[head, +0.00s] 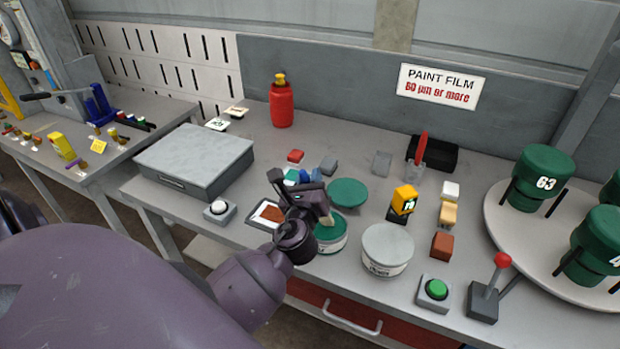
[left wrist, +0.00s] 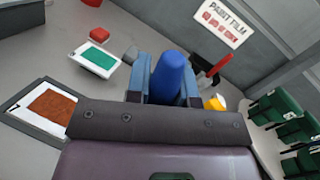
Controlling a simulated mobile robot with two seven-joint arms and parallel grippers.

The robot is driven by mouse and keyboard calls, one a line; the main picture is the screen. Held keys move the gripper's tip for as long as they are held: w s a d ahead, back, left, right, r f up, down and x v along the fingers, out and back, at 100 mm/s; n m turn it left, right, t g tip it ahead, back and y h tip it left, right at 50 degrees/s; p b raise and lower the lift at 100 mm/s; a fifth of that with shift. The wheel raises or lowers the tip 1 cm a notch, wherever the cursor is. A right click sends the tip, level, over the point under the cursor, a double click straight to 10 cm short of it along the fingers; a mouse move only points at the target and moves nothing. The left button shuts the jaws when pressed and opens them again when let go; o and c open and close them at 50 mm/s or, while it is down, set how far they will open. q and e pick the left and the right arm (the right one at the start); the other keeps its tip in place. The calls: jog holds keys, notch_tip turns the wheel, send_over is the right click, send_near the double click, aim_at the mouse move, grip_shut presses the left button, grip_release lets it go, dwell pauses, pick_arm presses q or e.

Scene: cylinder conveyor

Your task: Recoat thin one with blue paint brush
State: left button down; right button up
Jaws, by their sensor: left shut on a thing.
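My left gripper (head: 300,183) is shut on the blue paint brush, whose blue handle (left wrist: 172,75) stands up between the fingers in the left wrist view. The brush's bristles are hidden. The gripper is above an open green paint can (head: 331,236). Whether the bristles touch the paint cannot be seen. Green cylinders stand on a round pale plate (head: 500,225) at the right: one marked 63 (head: 540,180), another marked with a partly cut-off number (head: 594,245), and a third (head: 612,192) behind. A yellow gauge (head: 404,199) stands mid-table. My right gripper is out of view.
A closed white can (head: 387,252) stands beside the open one, with a green lid (head: 348,193) behind. A red-handled brush (head: 421,147), small blocks (head: 447,214), a green button (head: 436,289) and a red-knobbed lever (head: 490,287) stand rightward. A grey case (head: 195,160) is left.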

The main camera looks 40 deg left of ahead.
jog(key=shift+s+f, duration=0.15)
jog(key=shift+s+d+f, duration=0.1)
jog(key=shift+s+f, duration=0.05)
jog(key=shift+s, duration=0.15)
pick_arm(q)
jog(key=shift+f, duration=0.2)
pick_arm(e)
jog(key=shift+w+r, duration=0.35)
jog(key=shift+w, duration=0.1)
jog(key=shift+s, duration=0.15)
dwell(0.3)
pick_arm(q)
notch_tip(320, 180, up, 7)
jog(key=p, duration=0.4)
jog(key=shift+p, duration=0.3)
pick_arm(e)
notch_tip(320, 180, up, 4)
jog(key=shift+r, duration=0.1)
pick_arm(q)
jog(key=shift+r, duration=0.1)
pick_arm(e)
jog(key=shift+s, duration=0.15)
